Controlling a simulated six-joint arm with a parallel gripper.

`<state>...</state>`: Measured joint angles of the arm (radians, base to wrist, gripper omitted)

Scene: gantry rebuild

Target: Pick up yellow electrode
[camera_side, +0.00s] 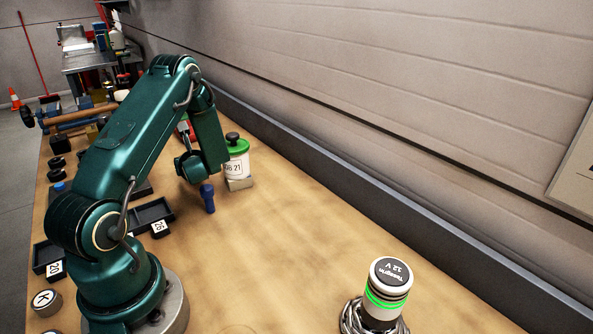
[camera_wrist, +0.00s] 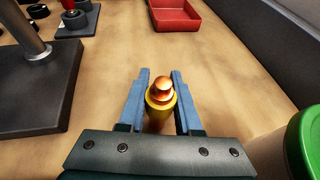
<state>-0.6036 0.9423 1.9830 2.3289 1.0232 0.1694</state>
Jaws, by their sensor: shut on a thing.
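The yellow electrode (camera_wrist: 158,116), with a rounded copper-coloured tip, stands out between the two blue fingers of my gripper (camera_wrist: 160,74) in the wrist view. My gripper is shut on it. Its lower part is hidden, and I cannot tell whether it touches the bench. In the side view my arm's end is in front of the green-lidded jar, and the yellow electrode cannot be made out there.
The green-lidded jar (camera_side: 237,158) is close on the right; its lid (camera_wrist: 303,140) shows in the wrist view. A red tray (camera_wrist: 173,16) lies ahead. A black base (camera_wrist: 40,112) with a metal post is at left. A small blue upright thing (camera_side: 207,199) shows below my arm.

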